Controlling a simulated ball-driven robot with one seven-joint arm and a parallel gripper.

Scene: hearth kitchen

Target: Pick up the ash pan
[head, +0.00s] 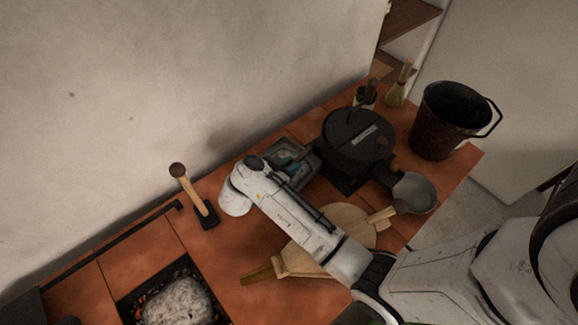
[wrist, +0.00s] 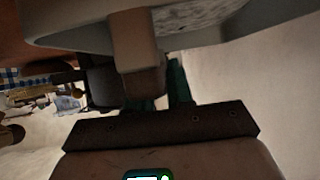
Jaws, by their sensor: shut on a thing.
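The ash pan (head: 308,173) is a shallow grey metal tray at the back of the tiled counter, partly hidden by my arm. In the wrist view its grey body (wrist: 225,24) fills the top, with a brownish block-like handle (wrist: 138,50) reaching down toward my gripper. My gripper (wrist: 160,86) has dark teal fingers, shut on the ash pan at this handle. In the head view the teal fingers (head: 290,160) show over the tray, small and partly covered. I cannot tell whether the pan touches the counter.
A black lidded pot (head: 356,130) stands close right of the pan, with a grey scoop (head: 412,190) in front. A dark bucket (head: 447,118) is at the right.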

